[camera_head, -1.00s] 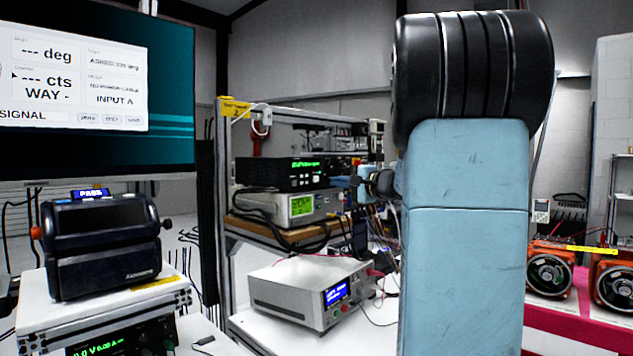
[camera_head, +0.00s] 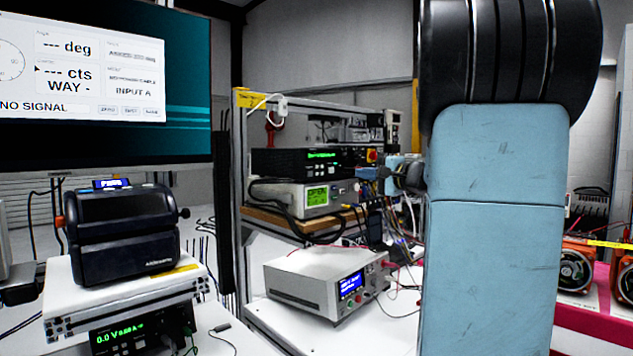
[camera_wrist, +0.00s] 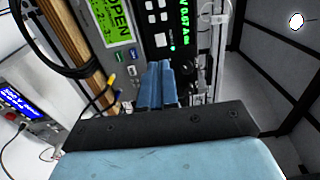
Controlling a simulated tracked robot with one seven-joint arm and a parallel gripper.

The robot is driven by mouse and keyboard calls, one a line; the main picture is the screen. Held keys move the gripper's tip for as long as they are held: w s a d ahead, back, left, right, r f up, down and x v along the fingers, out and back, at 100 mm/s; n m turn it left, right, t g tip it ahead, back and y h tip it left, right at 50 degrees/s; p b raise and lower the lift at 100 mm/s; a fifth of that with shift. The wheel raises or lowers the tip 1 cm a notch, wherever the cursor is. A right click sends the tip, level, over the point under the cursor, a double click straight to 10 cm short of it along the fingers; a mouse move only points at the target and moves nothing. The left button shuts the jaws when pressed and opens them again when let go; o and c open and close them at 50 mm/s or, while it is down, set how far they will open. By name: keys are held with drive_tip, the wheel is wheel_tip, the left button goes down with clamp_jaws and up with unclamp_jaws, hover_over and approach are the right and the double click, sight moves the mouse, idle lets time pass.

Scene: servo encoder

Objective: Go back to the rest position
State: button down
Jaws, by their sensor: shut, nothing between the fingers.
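My gripper (camera_head: 370,172) shows small in the head view, to the left of my blue arm, its fingers pointing left in front of the instrument shelf. The wrist view shows its two blue fingers (camera_wrist: 158,84) pressed side by side, shut and empty. Behind them is a dark instrument with green digits (camera_wrist: 182,22) and a grey one with a green screen (camera_wrist: 112,22). Both stand stacked on the shelf in the head view: the black unit (camera_head: 305,161) above the grey unit (camera_head: 285,195). I cannot tell how far the fingertips are from them.
A white bench supply (camera_head: 315,285) with a blue screen and leads stands below the shelf. A dark device (camera_head: 125,235) sits on a white stand at left, under a monitor (camera_head: 100,75) reading NO SIGNAL. Orange-framed motors (camera_head: 577,270) stand on a red surface at right.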

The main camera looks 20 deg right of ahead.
drive_tip(key=shift+a, duration=0.1)
drive_tip(key=s+a+f+n+g, duration=0.4)
drive_tip(key=s+a+f, duration=0.15)
drive_tip(key=a, duration=0.55)
drive_tip(key=s+a+f+n+g, duration=0.35)
drive_tip(key=s+a+g, duration=0.2)
drive_tip(key=a, duration=0.45)
drive_tip(key=s+a+f+n+g+h, duration=0.1)
drive_tip(key=s+f+n+h, duration=0.2)
drive_tip(key=s, duration=0.5)
drive_tip(key=s+a+f+n+g+h, duration=0.1)
drive_tip(key=s+f+n+h, duration=0.2)
drive_tip(key=s+f, duration=0.3)
drive_tip(key=s, duration=0.3)
drive_tip(key=shift+s+f, duration=0.2)
drive_tip(key=shift+s, duration=0.05)
drive_tip(key=shift+a, duration=0.1)
